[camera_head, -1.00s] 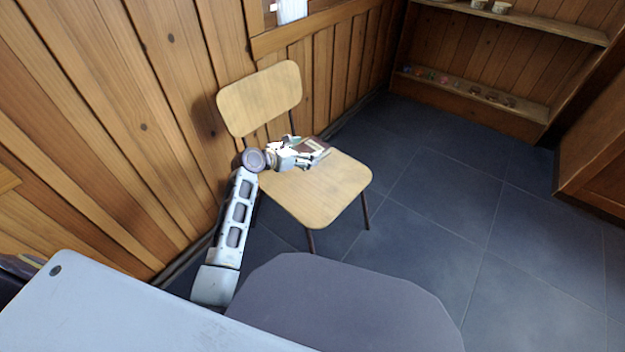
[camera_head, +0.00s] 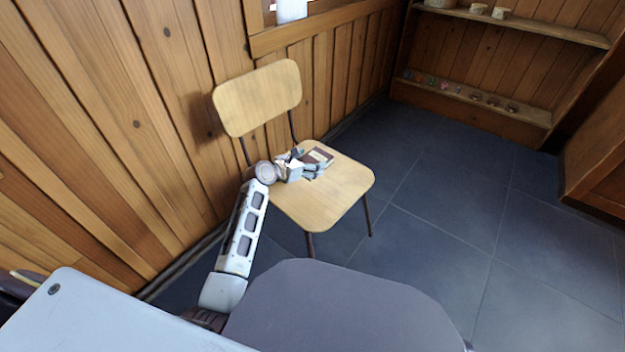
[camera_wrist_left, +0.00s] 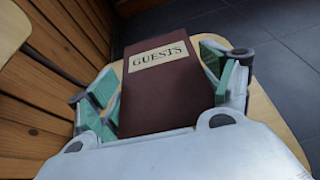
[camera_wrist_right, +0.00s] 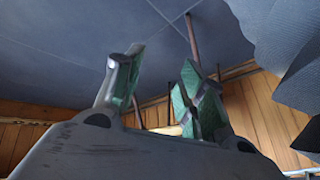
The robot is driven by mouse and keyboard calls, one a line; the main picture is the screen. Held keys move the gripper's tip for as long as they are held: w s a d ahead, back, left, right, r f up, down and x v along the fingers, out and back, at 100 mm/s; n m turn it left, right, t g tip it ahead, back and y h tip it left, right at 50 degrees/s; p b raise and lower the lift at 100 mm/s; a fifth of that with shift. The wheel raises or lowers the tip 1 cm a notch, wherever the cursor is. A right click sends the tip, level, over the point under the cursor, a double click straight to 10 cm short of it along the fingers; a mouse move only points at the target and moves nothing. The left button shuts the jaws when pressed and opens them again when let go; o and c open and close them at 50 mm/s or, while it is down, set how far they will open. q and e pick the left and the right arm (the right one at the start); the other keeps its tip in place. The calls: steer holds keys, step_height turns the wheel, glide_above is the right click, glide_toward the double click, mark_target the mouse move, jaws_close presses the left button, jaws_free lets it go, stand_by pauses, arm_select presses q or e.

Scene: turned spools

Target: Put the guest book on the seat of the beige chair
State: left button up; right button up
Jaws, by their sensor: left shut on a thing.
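The guest book (camera_head: 319,155) is dark maroon with a pale label. In the head view it shows over the rear middle of the seat of the beige chair (camera_head: 335,188), close to the seat; I cannot tell whether it rests on it. My left gripper (camera_head: 303,166) is shut on the book. In the left wrist view the book (camera_wrist_left: 158,95) lies between the green-padded fingers (camera_wrist_left: 155,85), its "GUESTS" label facing the camera. My right gripper (camera_wrist_right: 160,75) shows in the right wrist view, open and empty.
Wood-plank wall (camera_head: 150,110) runs close behind and left of the chair, whose backrest (camera_head: 258,97) rises beside my arm. A wooden shelf (camera_head: 480,105) with small items stands at the back right. Dark tiled floor (camera_head: 440,200) is clear right of the chair.

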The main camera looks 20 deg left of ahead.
mark_target(309, 188)
steer(key=shift+f, duration=0.1)
arm_select(q)
steer(key=shift+f+b, duration=1.15)
steer(key=shift+f, duration=0.7)
steer(key=shift+f+b, duration=0.7)
steer(key=shift+f, duration=0.55)
arm_select(e)
steer(key=shift+t+y, duration=0.4)
steer(key=shift+t, duration=0.1)
steer(key=shift+w+a+f, duration=0.1)
steer(key=shift+a+f, duration=0.15)
steer(key=shift+f, duration=1)
steer(key=shift+w+a+f, duration=0.1)
steer(key=shift+a+f, duration=0.1)
steer(key=shift+f, duration=1)
arm_select(q)
steer(key=shift+f, duration=0.1)
steer(key=shift+f+b, duration=1.2)
steer(key=shift+f, duration=0.55)
arm_select(e)
steer(key=shift+a+f, duration=0.25)
steer(key=shift+f, duration=0.85)
arm_select(q)
steer(key=o, duration=1.1)
steer(key=shift+f, duration=0.1)
steer(key=shift+o, duration=0.2)
arm_select(e)
steer(key=shift+r, duration=0.15)
